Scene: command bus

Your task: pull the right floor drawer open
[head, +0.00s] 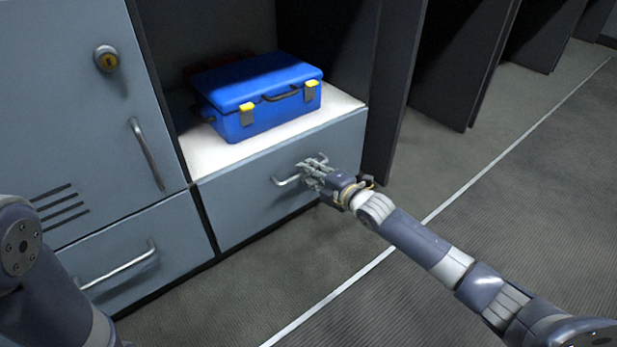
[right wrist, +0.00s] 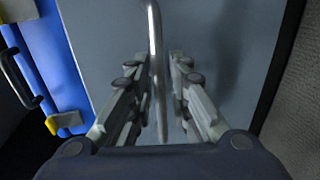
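The right floor drawer (head: 243,210) is a grey-blue front below a white shelf, and it looks shut. Its metal bar handle (head: 287,181) is partly hidden behind my right gripper (head: 310,168). In the right wrist view the handle (right wrist: 156,60) runs between the two fingers of my right gripper (right wrist: 164,62). The fingers are apart, one on each side of the bar. The bar lies closer to the left finger, with a gap to the right one. My left gripper is out of view; only part of my left arm shows at the lower left.
A blue toolbox (head: 265,93) with yellow latches stands on the white shelf (head: 222,160) above the drawer. A second drawer (head: 165,245) and a locker door (head: 75,130) with a handle are at the left. A dark panel (head: 398,100) stands right of the drawer. The floor (head: 285,285) in front is clear.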

